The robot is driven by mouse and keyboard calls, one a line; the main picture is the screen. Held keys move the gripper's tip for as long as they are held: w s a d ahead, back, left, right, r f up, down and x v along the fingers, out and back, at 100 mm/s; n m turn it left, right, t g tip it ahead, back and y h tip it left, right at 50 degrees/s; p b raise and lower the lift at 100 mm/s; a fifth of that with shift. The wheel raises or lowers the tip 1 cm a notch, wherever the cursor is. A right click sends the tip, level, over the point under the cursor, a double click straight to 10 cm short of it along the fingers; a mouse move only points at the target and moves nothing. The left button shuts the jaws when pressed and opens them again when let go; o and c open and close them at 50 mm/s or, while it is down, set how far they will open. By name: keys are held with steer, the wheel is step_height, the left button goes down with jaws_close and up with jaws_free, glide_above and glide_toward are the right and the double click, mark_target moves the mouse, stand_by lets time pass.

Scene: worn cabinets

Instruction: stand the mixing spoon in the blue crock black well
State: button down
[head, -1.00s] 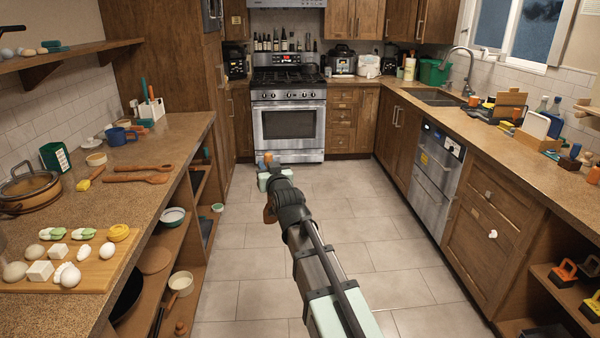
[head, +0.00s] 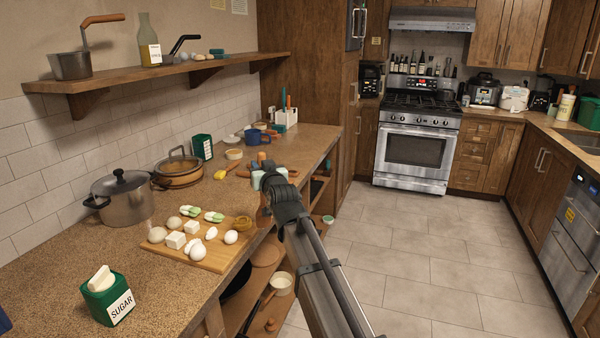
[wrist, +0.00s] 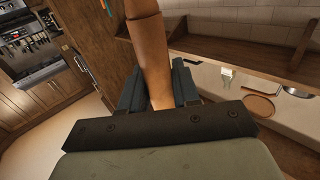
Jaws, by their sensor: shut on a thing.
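My gripper (head: 268,176) is in front of the left counter's edge in the head view. In the wrist view my gripper (wrist: 158,88) is shut on a smooth brown wooden shaft (wrist: 149,50), which looks like part of the mixing spoon. The shaft runs up out of the top of the wrist view, so its far end is hidden. In the head view only a small tip of it shows above the fingers. A blue thing (head: 4,321) is cut off at the lower left edge of the head view; I cannot tell whether it is the crock. No black well is visible.
The left counter holds a green sugar canister (head: 107,298), a steel pot (head: 122,203), a board (head: 214,258) with eggs and other food, a pan (head: 178,173) and a blue mug (head: 257,138). A wall shelf (head: 170,75) overhangs it. Bare counter lies around the canister.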

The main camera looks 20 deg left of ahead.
steer(key=s+a+r+n+g+y, duration=0.2)
steer(key=s+a+r+n+g, duration=0.1)
steer(key=s+a, duration=1.1)
steer(key=s+a+r+n+g+y, duration=0.2)
steer(key=s+a+r+g+y, duration=0.1)
steer(key=s+a, duration=1.1)
steer(key=s+a+r+n+g, duration=0.1)
steer(key=s+a+r+g, duration=0.1)
steer(key=s+a, duration=0.4)
steer(key=s+a+r+n+g, duration=0.2)
steer(key=s+a, duration=0.4)
steer(key=s, duration=1)
steer(key=s+a+r+n+g+y, duration=0.1)
steer(key=s+a+r+n+g, duration=0.1)
steer(key=s+a, duration=0.4)
steer(key=s+g, duration=0.1)
steer(key=s, duration=0.4)
steer(key=shift+a+g, duration=0.2)
steer(key=shift+g, duration=0.1)
steer(key=shift+f, duration=0.1)
step_height(320, 180, down, 14)
